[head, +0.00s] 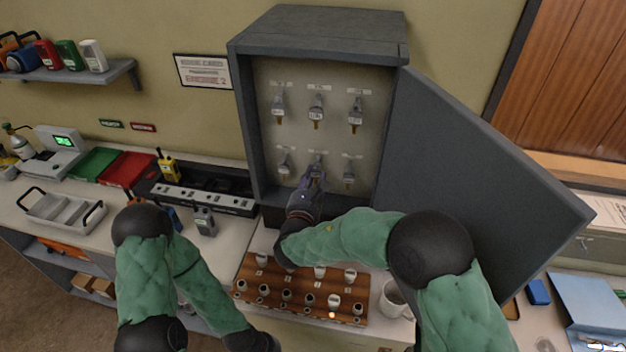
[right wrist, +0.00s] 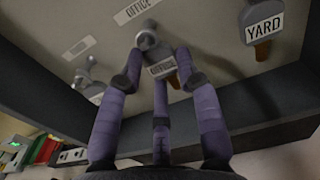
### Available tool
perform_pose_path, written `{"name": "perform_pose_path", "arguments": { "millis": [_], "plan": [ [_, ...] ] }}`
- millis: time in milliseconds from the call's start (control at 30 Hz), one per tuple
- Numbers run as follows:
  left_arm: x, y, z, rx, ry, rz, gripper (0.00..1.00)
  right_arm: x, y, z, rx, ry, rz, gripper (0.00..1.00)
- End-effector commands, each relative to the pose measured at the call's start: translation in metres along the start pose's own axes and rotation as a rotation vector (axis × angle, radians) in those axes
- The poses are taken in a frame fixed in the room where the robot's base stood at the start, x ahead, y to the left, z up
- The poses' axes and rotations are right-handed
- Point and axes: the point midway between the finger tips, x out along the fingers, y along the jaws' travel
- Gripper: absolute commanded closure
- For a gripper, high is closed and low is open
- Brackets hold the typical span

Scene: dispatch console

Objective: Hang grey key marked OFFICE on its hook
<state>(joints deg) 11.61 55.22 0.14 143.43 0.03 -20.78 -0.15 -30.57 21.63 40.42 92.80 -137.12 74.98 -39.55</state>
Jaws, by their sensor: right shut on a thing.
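My right gripper (head: 314,176) is inside the open key cabinet (head: 405,48), at the middle of the lower row. It is shut on the grey key marked OFFICE (right wrist: 161,68). In the right wrist view its fingers (right wrist: 158,72) close around the key's label. A round metal hook end (right wrist: 147,40) shows right at the top of the key, under an OFFICE label (right wrist: 137,10) on the back panel. I cannot tell whether the key's hole is around the hook.
Keys hang on the other hooks, including a YARD key (right wrist: 264,24) close to the right. The cabinet door (head: 480,170) stands open to the right. A wooden block with several holders (head: 300,290) sits below, with a white mug (head: 394,298) beside it.

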Motion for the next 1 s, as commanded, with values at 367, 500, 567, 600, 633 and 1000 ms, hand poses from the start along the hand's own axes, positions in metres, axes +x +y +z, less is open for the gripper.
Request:
{"name": "perform_pose_path", "arguments": {
  "millis": [367, 500, 567, 600, 633, 1000],
  "plan": [
    [0.0053, -0.0019, -0.0002, 0.000, 0.000, 0.000, 1.00, -0.0002, 0.0003, -0.0028, 0.000, -0.001, 0.000, 0.92],
    [0.0080, -0.0029, -0.0003, 0.000, 0.000, 0.000, 1.00, -0.0002, 0.0003, -0.0039, 0.000, -0.001, 0.000, 0.92],
    [0.0085, -0.0030, -0.0003, 0.000, 0.000, 0.000, 1.00, -0.0002, 0.0003, -0.0041, 0.000, -0.001, 0.000, 0.92],
    [0.0086, -0.0031, -0.0003, 0.000, 0.000, 0.000, 1.00, -0.0002, 0.0004, -0.0040, 0.000, -0.001, 0.000, 0.92],
    [0.0086, -0.0030, -0.0003, 0.000, 0.000, 0.000, 1.00, -0.0002, 0.0003, -0.0039, 0.000, -0.001, 0.000, 0.92],
    [0.0082, -0.0029, -0.0003, 0.000, 0.000, 0.000, 1.00, -0.0002, 0.0003, -0.0038, 0.000, 0.000, 0.000, 0.38]
  ]
}}
